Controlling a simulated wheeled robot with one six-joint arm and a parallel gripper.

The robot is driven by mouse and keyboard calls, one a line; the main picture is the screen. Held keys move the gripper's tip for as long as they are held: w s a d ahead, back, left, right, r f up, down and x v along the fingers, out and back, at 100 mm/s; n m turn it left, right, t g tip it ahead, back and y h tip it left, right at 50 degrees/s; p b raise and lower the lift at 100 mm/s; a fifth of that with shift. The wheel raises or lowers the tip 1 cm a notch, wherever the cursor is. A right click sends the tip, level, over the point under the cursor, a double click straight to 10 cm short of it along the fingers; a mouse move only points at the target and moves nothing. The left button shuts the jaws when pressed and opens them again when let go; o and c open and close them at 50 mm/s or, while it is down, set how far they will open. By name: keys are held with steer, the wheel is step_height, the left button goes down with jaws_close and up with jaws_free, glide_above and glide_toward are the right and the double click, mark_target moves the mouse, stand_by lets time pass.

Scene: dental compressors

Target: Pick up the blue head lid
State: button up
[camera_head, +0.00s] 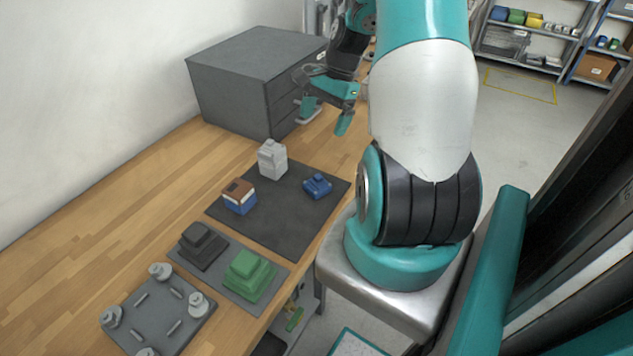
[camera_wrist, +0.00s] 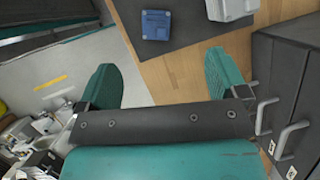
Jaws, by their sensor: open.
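The blue head lid (camera_head: 317,186) lies on the dark mat (camera_head: 290,228) on the wooden bench, near the mat's right side. In the wrist view the blue lid (camera_wrist: 156,25) shows near the top, ahead of the fingers. My gripper (camera_head: 326,115) is above the bench by the grey drawer cabinet, beyond the lid and apart from it. In the wrist view the two teal fingers of my gripper (camera_wrist: 164,82) stand wide apart with nothing between them.
A light grey block (camera_head: 272,160) and a brown-topped blue-and-white block (camera_head: 239,197) share the mat. A grey drawer cabinet (camera_head: 240,90) stands behind. A dark part (camera_head: 203,246), a green part (camera_head: 249,275) and a grey plate with posts (camera_head: 157,313) lie nearer. Bare wood lies between mat and cabinet.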

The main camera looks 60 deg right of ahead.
steer(key=s+d+f+m, duration=0.3)
steer(key=p, duration=0.3)
glide_toward(317, 184)
steer(key=x, duration=0.2)
steer(key=shift+s+a+f, duration=0.2)
steer(key=shift+s+f, duration=0.1)
steer(key=shift+f, duration=0.05)
steer(key=shift+w+p+x, duration=0.15)
steer(key=shift+p+x, duration=0.5)
steer(key=shift+x, duration=0.95)
steer(key=shift+w+p+x, duration=0.15)
steer(key=shift+p+x, duration=0.5)
steer(key=shift+x, duration=0.95)
steer(key=shift+d, duration=0.1)
steer(key=shift+c, duration=0.4)
steer(key=c, duration=1)
